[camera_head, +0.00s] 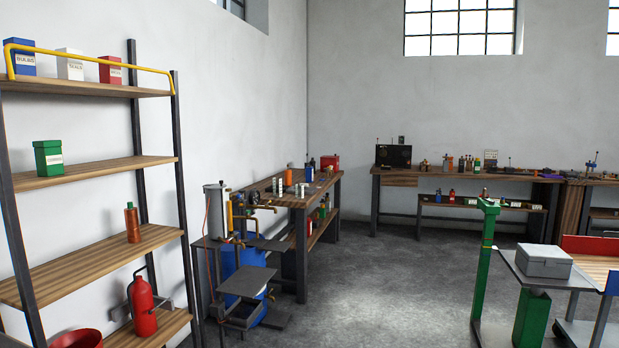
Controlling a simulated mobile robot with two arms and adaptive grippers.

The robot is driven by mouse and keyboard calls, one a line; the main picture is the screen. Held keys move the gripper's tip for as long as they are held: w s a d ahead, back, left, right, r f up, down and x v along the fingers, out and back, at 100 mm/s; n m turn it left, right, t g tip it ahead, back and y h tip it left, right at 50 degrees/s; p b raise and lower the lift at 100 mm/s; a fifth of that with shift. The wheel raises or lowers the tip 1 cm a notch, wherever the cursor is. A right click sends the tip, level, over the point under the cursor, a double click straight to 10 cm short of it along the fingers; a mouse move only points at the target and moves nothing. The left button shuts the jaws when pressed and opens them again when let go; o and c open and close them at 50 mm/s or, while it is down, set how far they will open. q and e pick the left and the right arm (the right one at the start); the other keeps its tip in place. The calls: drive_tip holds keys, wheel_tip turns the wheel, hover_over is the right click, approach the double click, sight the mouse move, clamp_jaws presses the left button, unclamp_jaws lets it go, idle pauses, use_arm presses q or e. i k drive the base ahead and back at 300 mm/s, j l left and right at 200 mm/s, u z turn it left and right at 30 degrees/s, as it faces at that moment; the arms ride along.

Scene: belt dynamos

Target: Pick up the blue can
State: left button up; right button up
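No thing is clearly marked as the blue can. A small blue container (309,172) stands among tools on the left workbench by the corner. Another small blue container (438,195) stands on the lower shelf of the far bench. Both are too small to tell in detail. A larger blue drum-like body (245,272) sits in the machine at the middle left, partly hidden by its plates and pipes. Neither of my grippers is in view.
A shelf rack (95,169) on the left holds boxes, an orange-brown bottle (132,222) and a red extinguisher (143,304). The left workbench (300,200) and far bench (465,175) line the walls. The middle floor (385,285) is clear.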

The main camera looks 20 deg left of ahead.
sight(308, 170)
drive_tip(key=i, duration=2.05)
drive_tip(key=i+u, duration=0.1)
drive_tip(key=i, duration=1.95)
drive_tip(key=i+u, duration=0.25)
drive_tip(key=i, duration=0.6)
drive_tip(key=i+l+u, duration=0.25)
drive_tip(key=i, duration=0.65)
drive_tip(key=j, duration=0.1)
